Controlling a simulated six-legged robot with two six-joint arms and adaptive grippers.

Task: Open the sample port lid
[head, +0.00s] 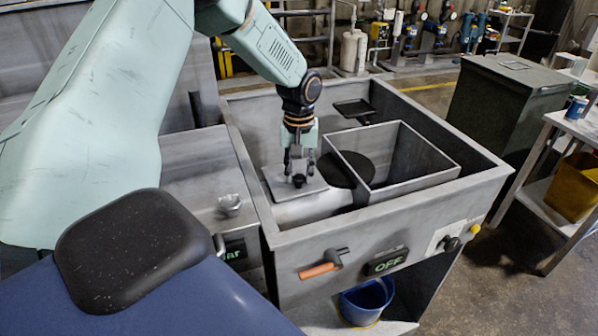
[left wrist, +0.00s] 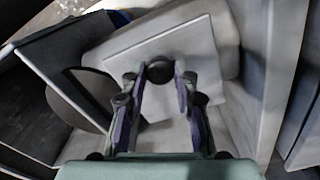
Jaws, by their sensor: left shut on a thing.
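The sample port lid (head: 276,184) is a flat grey square plate on top of a pale rounded housing in the compactor tub. It has a dark round knob (head: 298,181) in its middle. My left gripper (head: 299,172) reaches down from above and is shut on the knob. In the left wrist view, the fingers (left wrist: 160,72) stand on both sides of the knob, over the lid plate (left wrist: 190,38). The lid looks flat; I cannot tell whether a gap shows beneath it. My right gripper is not in view.
An open square hopper (head: 432,158) stands right of the lid, with a dark round disc (head: 352,168) beside it. The tub's walls (head: 400,215) surround both. An orange-handled lever (head: 320,268) and an OFF display (head: 386,262) are on the front.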

